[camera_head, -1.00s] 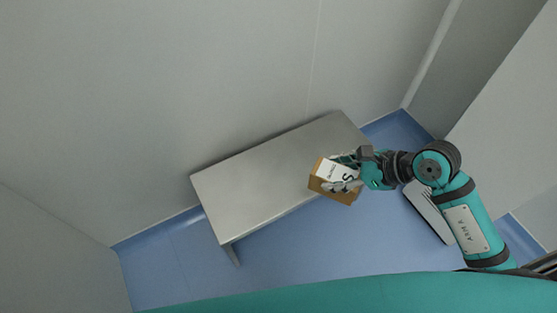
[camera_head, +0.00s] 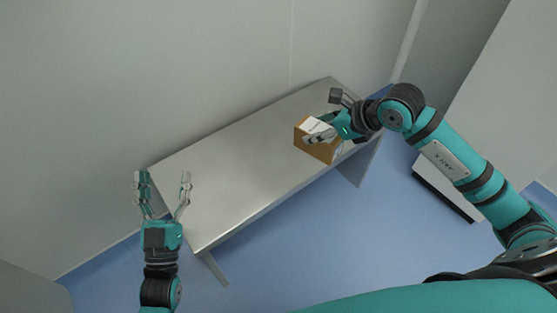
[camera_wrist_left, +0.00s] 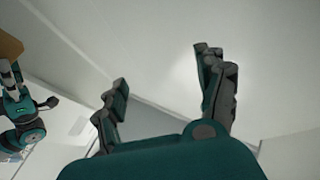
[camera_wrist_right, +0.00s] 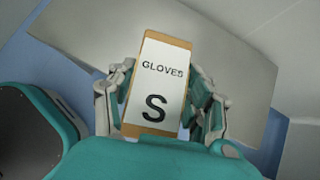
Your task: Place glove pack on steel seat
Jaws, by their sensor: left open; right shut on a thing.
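The glove pack (camera_head: 315,148) is a brown box with a white label. In the right wrist view the pack (camera_wrist_right: 157,85) shows "GLOVES" and "S". My right gripper (camera_head: 326,136) is shut on it, with fingers on both sides. It is over the right part of the steel seat (camera_head: 225,165), a grey metal bench; I cannot tell whether the pack touches it. The seat also shows behind the pack in the right wrist view (camera_wrist_right: 90,35). My left gripper (camera_head: 162,195) is open and empty at the seat's left end. Its spread fingers show in the left wrist view (camera_wrist_left: 165,95).
Grey walls (camera_head: 150,70) stand behind and to the right of the seat. A white-topped, dark-sided object (camera_head: 445,185) is on the blue floor (camera_head: 330,230) at the right. The left and middle of the seat top are bare.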

